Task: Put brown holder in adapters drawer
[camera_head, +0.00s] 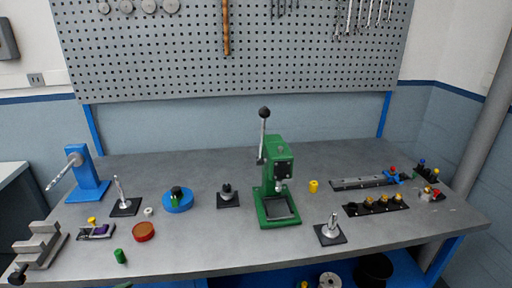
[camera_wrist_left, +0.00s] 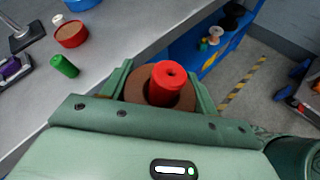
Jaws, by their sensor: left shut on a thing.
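The brown holder (camera_wrist_left: 138,86) is a round brown piece with a red cylinder (camera_wrist_left: 168,84) standing in its middle. My left gripper (camera_wrist_left: 161,80) is shut on it, with one green finger on each side, in the left wrist view. It is held beyond the table's front edge, above the floor side.
The grey table (camera_head: 220,256) carries a green press (camera_head: 278,180), a red-rimmed brown dish (camera_head: 144,232), a green cylinder (camera_head: 120,256) and a vise (camera_head: 40,245). A black bowl (camera_head: 373,269) and a white disc (camera_head: 330,281) are below the edge.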

